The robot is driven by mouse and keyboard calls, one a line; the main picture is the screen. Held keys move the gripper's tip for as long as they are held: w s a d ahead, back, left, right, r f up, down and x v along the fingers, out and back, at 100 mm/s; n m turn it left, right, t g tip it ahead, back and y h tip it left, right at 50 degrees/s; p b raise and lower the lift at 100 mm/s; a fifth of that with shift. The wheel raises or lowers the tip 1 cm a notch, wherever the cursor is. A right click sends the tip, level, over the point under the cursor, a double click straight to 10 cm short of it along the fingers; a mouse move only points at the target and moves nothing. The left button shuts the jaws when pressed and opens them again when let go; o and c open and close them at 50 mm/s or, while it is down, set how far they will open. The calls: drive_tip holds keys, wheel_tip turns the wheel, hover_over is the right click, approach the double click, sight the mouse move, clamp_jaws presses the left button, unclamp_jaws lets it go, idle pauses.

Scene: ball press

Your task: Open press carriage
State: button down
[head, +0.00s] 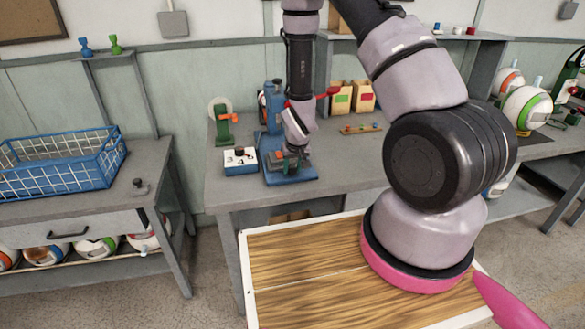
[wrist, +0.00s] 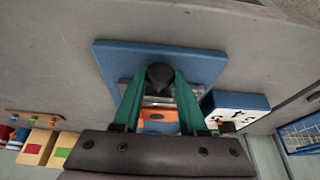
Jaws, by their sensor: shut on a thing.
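The blue press (head: 272,115) stands on the grey table, on a flat blue base (head: 297,177). My gripper (wrist: 160,82) points down over this base, and its green fingers are shut on a dark round knob (wrist: 160,73) at the press. In the wrist view the blue base (wrist: 200,62) lies around the knob, with a grey metal part and an orange part (wrist: 157,116) between the fingers. In the head view my arm and wrist hide the knob and much of the carriage, so how far the carriage is open cannot be told.
A white-and-blue number block (head: 240,161) sits left of the press base. A green stand (head: 224,128) is behind it. Two yellow boxes (head: 362,96) and a peg strip (head: 361,129) are right of the press. A blue wire basket (head: 62,160) stands on the left table.

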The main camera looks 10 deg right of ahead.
drive_tip(key=shift+c, duration=2.2)
unclamp_jaws()
drive_tip(key=v, duration=1)
drive_tip(key=shift+s+r, duration=0.25)
drive_tip(key=shift+r, duration=0.1)
